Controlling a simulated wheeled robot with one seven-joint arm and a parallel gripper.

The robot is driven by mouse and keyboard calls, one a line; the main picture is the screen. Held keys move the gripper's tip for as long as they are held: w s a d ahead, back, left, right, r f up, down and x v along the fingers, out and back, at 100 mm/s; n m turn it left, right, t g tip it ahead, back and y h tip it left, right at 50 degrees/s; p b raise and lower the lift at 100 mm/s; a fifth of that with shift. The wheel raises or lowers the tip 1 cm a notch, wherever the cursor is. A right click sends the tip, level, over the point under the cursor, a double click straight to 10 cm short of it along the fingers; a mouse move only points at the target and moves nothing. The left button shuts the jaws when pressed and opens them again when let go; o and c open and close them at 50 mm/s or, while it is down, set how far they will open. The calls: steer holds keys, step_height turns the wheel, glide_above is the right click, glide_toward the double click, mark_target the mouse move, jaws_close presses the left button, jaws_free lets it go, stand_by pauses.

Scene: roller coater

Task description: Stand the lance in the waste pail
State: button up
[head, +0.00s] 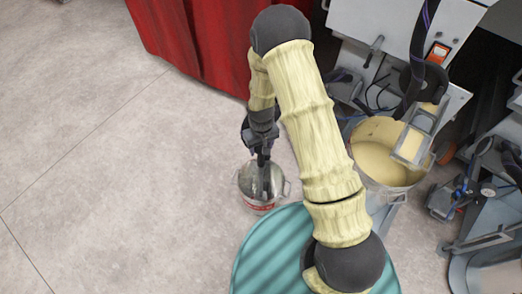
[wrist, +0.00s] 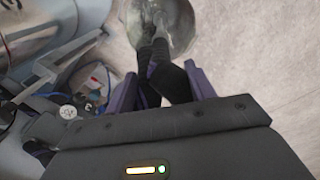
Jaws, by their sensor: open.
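The waste pail (head: 251,205) is a small metal bucket with a red-marked label, standing on the floor left of the teal drum. In the wrist view the pail (wrist: 184,22) lies just beyond my fingers. The lance (wrist: 160,62) looks like a dark rod with a greyer far end, reaching into the pail. A second dark rod-like shape runs beside it, and I cannot tell whether it is part of the lance. My gripper (wrist: 160,76) is open, its purple fingers apart on either side of the dark rods. In the head view my gripper (head: 262,157) is just above the pail.
A teal drum top (head: 262,250) is close below my arm. A larger bucket of cream-coloured liquid (head: 376,165) stands right, under the grey machine (head: 385,35). A red curtain (head: 205,45) hangs behind. The floor at left is clear.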

step_height(320, 180, up, 13)
steer(key=p, duration=0.2)
steer(key=shift+f, duration=0.2)
stand_by(0.8)
steer(key=s+d+r+m+t+p, duration=0.1)
steer(key=s+d+r+m, duration=0.1)
steer(key=s+d+r, duration=0.6)
steer(key=s+d+r+m+t, duration=0.2)
steer(key=s+d+r, duration=0.35)
steer(key=r, duration=0.45)
step_height(320, 180, up, 23)
steer(key=w+p, duration=0.1)
steer(key=p, duration=2.2)
